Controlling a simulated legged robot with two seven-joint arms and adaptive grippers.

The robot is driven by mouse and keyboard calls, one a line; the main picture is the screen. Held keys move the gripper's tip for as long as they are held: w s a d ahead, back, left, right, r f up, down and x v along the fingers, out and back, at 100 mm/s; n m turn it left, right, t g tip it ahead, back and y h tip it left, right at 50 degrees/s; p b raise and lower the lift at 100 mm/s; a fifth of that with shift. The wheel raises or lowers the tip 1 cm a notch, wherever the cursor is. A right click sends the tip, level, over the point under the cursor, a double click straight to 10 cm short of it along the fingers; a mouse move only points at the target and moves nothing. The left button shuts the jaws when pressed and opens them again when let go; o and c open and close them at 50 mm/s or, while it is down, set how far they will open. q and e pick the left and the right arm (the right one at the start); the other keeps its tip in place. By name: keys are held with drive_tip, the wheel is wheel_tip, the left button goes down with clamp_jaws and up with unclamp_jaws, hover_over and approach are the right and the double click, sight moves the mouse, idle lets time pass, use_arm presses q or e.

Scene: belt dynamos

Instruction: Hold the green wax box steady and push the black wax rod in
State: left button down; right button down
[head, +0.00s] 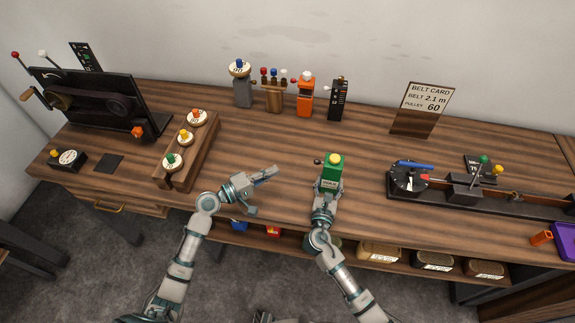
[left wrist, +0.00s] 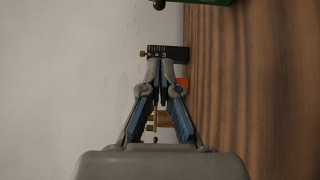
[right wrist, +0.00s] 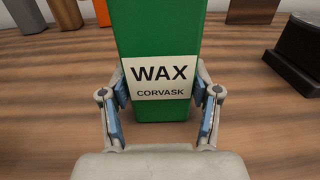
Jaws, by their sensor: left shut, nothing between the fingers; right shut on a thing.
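The green wax box (head: 333,168) stands upright on the workbench, with a yellow knob on top and a "WAX CORVASK" label facing me. The black wax rod (head: 317,162) sticks out of its left side, ending in a round knob. In the left wrist view the rod's knob (left wrist: 159,4) and the box (left wrist: 212,2) show at the top edge. My right gripper (head: 329,188) is shut on the box; in the right wrist view its fingers (right wrist: 160,105) press both sides. My left gripper (head: 274,170) is shut and empty, left of the rod and apart from it.
A wooden rack (head: 188,150) with several round-topped pieces stands left of my left gripper. A black device with a dial (head: 408,178) sits right of the box. Small grey, brown, orange (head: 305,95) and black items stand along the back. The bench between is clear.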

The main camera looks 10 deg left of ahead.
use_arm(q)
drive_tip(key=shift+v, duration=0.9)
use_arm(e)
drive_tip(key=shift+f, duration=0.1)
drive_tip(key=shift+c, duration=0.9)
unclamp_jaws()
drive_tip(key=shift+d, duration=0.1)
